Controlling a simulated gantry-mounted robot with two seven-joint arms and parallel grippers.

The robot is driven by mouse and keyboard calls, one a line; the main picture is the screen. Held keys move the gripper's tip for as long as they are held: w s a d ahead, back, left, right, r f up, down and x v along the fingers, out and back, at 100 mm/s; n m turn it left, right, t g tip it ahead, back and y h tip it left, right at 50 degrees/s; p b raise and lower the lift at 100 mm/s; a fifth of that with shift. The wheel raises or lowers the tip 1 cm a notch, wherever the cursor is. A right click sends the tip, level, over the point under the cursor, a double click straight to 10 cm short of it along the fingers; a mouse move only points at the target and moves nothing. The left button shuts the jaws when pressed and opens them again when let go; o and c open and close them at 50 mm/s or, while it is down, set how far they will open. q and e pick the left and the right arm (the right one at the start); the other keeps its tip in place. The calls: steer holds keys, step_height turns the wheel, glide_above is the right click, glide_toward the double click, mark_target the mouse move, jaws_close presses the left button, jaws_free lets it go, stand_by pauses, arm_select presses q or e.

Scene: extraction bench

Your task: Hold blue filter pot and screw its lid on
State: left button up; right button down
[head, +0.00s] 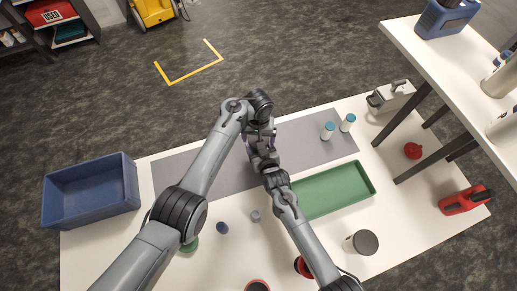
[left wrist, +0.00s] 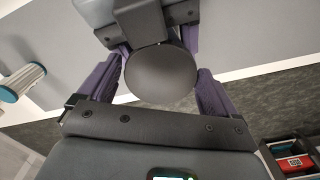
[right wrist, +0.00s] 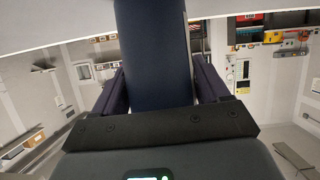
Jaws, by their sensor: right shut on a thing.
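My right gripper (right wrist: 160,85) is shut on the dark blue filter pot (right wrist: 155,50), which stands out between its fingers in the right wrist view. In the left wrist view a round dark grey lid (left wrist: 160,75) lies between the fingers of my left gripper (left wrist: 160,85), with my right gripper (left wrist: 150,30) just behind it. The left fingers are spread on either side of the lid; I cannot tell whether they touch it. The lid covers the pot's end, so the thread is hidden. In the head view both grippers meet above the grey mat (head: 190,180), and the arms hide the pot.
A blue crate (head: 132,185) stands at the left and a green tray (head: 335,190) right of the arms. A dark-lidded jar (head: 364,243) and small round parts (head: 222,228) are nearer the front. A raised shelf (head: 440,50) is at right.

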arm_select(q)
steer(key=shift+o, duration=0.4)
steer(key=shift+r, duration=2.25)
step_height(320, 180, up, 4)
steer(key=n, duration=0.5)
steer(key=shift+f, duration=0.2)
steer(key=shift+f, duration=0.1)
steer(key=shift+f, duration=3.95)
steer(key=shift+c, duration=0.2)
